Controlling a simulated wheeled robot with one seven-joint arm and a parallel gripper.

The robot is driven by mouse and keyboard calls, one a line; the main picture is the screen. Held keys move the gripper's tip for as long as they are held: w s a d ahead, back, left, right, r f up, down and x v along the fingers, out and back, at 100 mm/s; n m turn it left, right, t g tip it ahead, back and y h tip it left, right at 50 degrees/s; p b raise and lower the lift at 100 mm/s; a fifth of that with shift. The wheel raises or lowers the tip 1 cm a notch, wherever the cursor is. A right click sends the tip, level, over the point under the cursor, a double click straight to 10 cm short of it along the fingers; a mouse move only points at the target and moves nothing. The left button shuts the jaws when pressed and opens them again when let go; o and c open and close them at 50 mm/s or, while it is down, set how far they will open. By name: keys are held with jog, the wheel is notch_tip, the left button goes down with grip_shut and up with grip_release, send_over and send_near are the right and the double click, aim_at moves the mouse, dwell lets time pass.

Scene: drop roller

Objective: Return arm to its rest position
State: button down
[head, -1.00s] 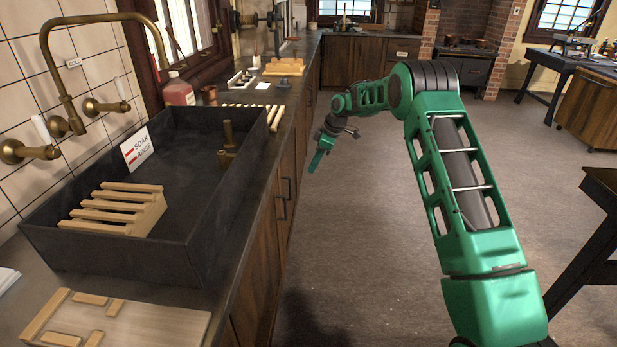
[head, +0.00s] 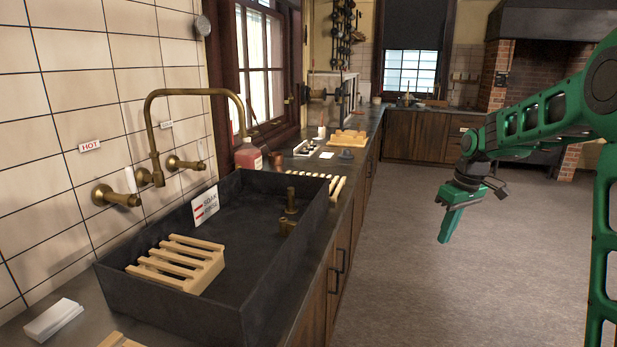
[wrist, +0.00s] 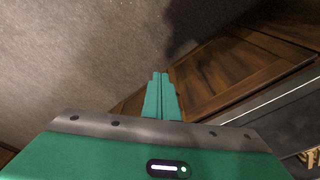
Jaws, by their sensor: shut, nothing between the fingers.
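My green arm (head: 541,116) reaches in from the right edge of the head view. My gripper (head: 444,239) hangs from its end, pointing down over the open floor, to the right of the counter and clear of it. In the wrist view the fingers (wrist: 161,76) are closed together with nothing between them. Floor and a wooden cabinet front (wrist: 215,75) show beyond the fingertips.
A dark sink (head: 185,314) on the left counter holds a wooden slatted rack (head: 180,261) and a small sign (head: 205,206). A brass faucet (head: 153,140) is on the tiled wall. A red bottle (head: 248,156) stands behind the sink. The grey floor (head: 420,295) is clear.

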jog(key=s+d+r+m+h, duration=0.1)
jog(key=s+d+r+m, duration=0.15)
jog(key=s, duration=0.95)
jog(key=s+d+r+m, duration=0.15)
jog(key=s+m, duration=0.25)
jog(key=s, duration=0.7)
jog(key=s+f+m, duration=0.2)
jog(key=s, duration=0.7)
jog(key=s+f+m+g, duration=0.1)
jog(key=s+f+m, duration=0.2)
jog(key=s, duration=0.6)
